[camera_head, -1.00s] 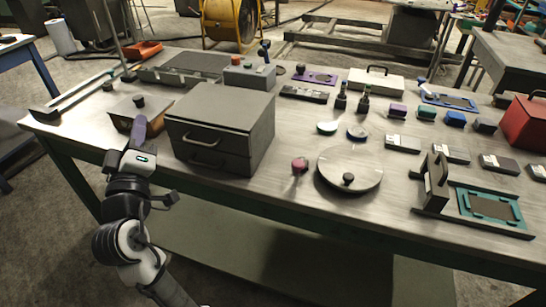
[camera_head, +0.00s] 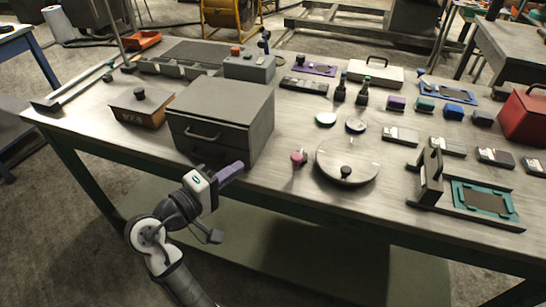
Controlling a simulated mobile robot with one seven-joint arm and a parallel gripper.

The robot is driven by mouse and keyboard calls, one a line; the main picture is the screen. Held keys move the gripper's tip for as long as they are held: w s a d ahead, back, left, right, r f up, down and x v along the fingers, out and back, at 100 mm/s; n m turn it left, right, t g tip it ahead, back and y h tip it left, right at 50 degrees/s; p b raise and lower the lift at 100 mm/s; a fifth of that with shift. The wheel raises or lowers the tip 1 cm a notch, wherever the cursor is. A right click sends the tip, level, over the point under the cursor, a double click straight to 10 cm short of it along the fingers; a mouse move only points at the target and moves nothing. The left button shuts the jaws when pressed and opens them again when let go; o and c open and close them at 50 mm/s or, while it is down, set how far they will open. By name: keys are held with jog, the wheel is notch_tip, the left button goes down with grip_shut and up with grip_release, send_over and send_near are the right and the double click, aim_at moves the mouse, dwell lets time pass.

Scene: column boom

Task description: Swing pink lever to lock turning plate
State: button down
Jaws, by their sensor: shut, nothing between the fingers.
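The turning plate (camera_head: 345,160) is a round grey metal disc near the front edge of the bench, right of centre, with a black knob (camera_head: 346,172) at its front. The pink lever (camera_head: 299,157) is a short piece with a pink round knob, standing just left of the plate. I cannot tell whether it touches the plate. My gripper (camera_head: 238,168) is in front of the drawer box, left of the pink lever and apart from it. Its purple fingers are shut and empty, pointing right.
A grey two-drawer box (camera_head: 222,118) stands left of the lever. A lidded wooden box (camera_head: 140,108) is at its left. A stand with a teal frame (camera_head: 482,199) is at the right. Bench front near the lever is clear.

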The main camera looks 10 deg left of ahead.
aim_at(299, 155)
jog(key=p+x, duration=0.2)
jog(key=x, duration=0.8)
jog(key=shift+w+d+p, duration=0.15)
jog(key=shift+p, duration=0.2)
jog(key=shift+s+d+f+p, duration=0.15)
jog(key=shift+s+d, duration=0.15)
jog(key=shift+d, duration=0.2)
jog(key=shift+s+d+f+p, duration=0.15)
jog(key=shift+s+d, duration=0.15)
jog(key=shift+d, duration=0.2)
jog(key=shift+s+d+f, duration=0.1)
jog(key=shift+s+d, duration=0.15)
jog(key=shift+d, duration=0.4)
jog(key=shift+y, duration=0.3)
jog(key=shift+d+t+p, duration=0.1)
jog(key=shift+t+p, duration=0.2)
jog(key=shift+p, duration=0.05)
